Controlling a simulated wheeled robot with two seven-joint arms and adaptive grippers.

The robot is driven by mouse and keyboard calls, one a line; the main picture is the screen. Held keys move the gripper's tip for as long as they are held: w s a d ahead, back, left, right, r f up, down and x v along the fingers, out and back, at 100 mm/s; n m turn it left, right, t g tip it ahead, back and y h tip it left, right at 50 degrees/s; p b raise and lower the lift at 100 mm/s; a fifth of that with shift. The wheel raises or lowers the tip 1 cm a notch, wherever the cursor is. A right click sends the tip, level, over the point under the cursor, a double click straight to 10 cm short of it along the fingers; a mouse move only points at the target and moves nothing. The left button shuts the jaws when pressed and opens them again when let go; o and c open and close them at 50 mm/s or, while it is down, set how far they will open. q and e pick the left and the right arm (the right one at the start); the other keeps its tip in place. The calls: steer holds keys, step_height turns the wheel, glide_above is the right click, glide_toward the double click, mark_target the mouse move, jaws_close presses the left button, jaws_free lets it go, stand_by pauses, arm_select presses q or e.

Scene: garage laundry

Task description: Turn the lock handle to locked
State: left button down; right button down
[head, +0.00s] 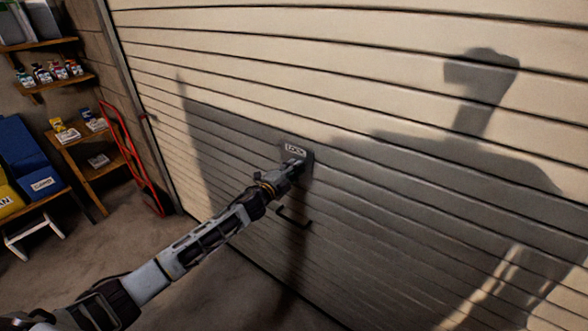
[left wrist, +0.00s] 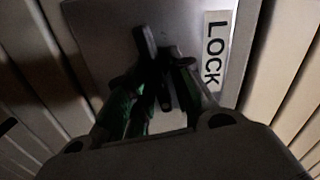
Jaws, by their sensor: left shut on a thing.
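The lock plate (head: 309,157) is a dark square on the garage door, with a white "LOCK" label (head: 295,149) at its top. My left gripper (head: 294,168) reaches it at the plate's lower part. In the left wrist view, the label (left wrist: 216,48) stands at the right of the grey plate (left wrist: 105,40). The dark lock handle (left wrist: 146,42) sits at the plate's middle, and my left gripper's fingers (left wrist: 160,82) are shut on it. The fingers hide part of the handle, so its exact angle is hard to tell. My right gripper is not in view.
The slatted garage door (head: 400,90) fills most of the view. A black pull handle (head: 293,217) is on the door below the plate. A red hand truck (head: 130,160) and shelves (head: 90,150) stand at the left. The floor (head: 110,245) in front is clear.

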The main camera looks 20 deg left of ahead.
arm_select(q)
steer(key=shift+f+m, duration=0.15)
steer(key=shift+m, duration=0.85)
steer(key=c, duration=1.5)
jaws_free()
steer(key=shift+v, duration=6)
